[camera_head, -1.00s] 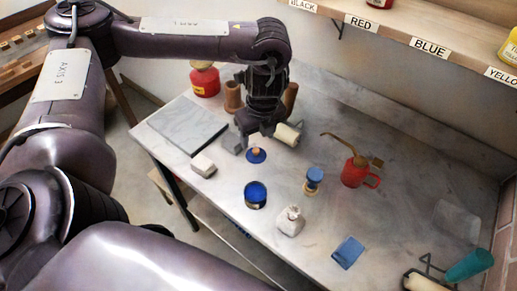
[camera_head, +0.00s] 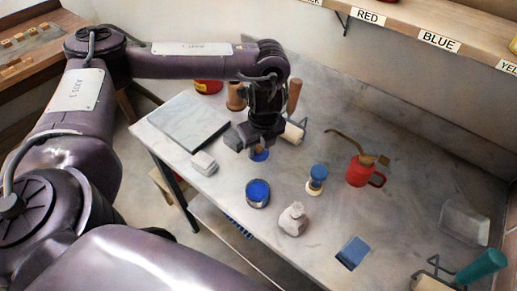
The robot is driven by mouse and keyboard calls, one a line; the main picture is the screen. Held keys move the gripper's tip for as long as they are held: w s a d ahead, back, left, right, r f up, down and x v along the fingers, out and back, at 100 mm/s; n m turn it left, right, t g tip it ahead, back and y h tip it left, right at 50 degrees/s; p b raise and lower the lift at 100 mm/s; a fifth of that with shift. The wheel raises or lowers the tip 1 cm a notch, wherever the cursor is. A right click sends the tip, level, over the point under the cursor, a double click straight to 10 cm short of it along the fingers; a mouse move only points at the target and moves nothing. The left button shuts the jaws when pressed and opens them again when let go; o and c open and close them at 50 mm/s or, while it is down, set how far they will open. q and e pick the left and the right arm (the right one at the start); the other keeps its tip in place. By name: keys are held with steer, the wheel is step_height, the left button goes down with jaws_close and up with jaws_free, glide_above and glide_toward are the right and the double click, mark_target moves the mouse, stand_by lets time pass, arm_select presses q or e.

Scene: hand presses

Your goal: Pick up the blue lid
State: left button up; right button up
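The blue lid (camera_head: 260,155) lies on the grey bench top, with a small wooden knob on it. My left gripper (camera_head: 257,143) points down right over the lid, its fingers apart and close around the knob; they hide part of the lid. I cannot tell whether they touch the knob. A round pot of blue ink (camera_head: 257,193) stands open in front of the lid. My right gripper is not in view.
A grey slab (camera_head: 183,122) and a pale block (camera_head: 203,162) lie left. A roller (camera_head: 293,132) is close behind the gripper.

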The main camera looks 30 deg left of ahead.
arm_select(q)
steer(key=shift+s, duration=0.1)
jaws_close()
